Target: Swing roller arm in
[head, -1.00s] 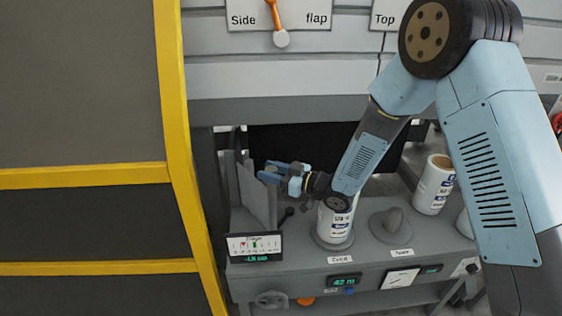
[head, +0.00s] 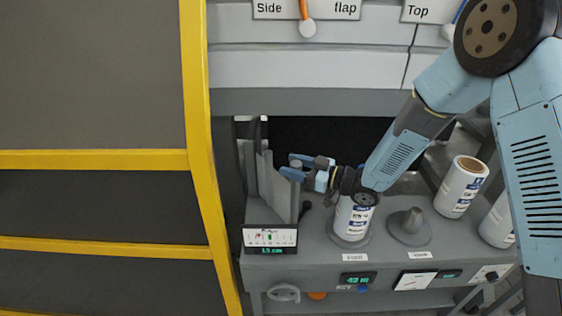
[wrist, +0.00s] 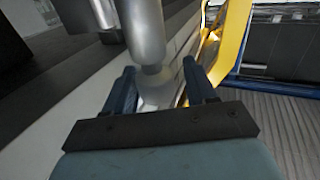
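The grey roller assembly (head: 280,192), with upright plates, stands at the left end of the machine bench in the head view. I take it for the roller arm. My gripper (head: 289,166) is at its top right, with the blue fingers pointing left. In the wrist view, my gripper (wrist: 158,82) is open, its two fingers apart. A shiny metal cylinder (wrist: 146,35) with a narrower lower end reaches down between them. I cannot tell whether either finger touches it. The arm's pivot is not clearly visible.
A labelled white roll (head: 353,219) stands on the bench under my wrist, with an empty spindle (head: 408,227) and another roll (head: 461,187) to its right. A small gauge display (head: 270,239) sits in front of the rollers. A yellow guard frame (head: 197,110) rises at left.

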